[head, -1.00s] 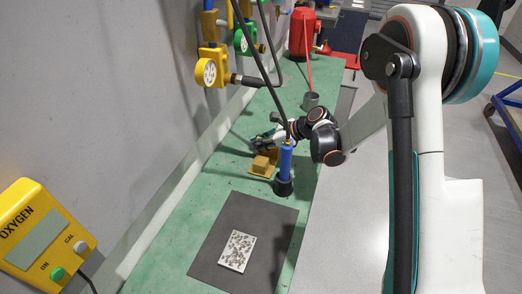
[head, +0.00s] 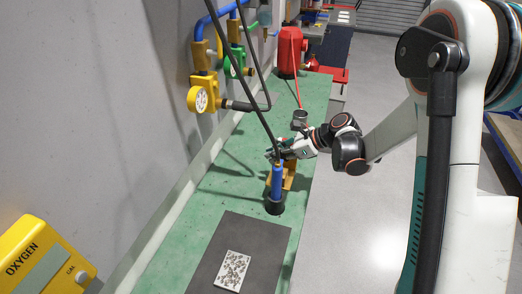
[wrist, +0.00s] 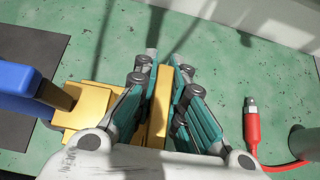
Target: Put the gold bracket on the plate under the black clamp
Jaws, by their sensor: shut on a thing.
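A gold bracket (head: 289,173) shows in the head view behind a blue cylinder and is partly hidden by it. In the wrist view the gold bracket (wrist: 158,108) has an upright part between my fingers and a flatter gold part to the left. My gripper (wrist: 160,75) is shut on the upright part. In the head view my gripper (head: 277,154) is at the bracket, over the green bench. A pale speckled plate (head: 233,271) lies on a dark mat nearer the camera. I cannot make out a black clamp.
The blue cylinder (head: 277,182) with a black base stands close to the bracket, and a dark rod runs down to it. The dark mat (head: 262,237) lies on the green bench (head: 212,205). A red plug and hose (wrist: 252,128) lie right of my gripper.

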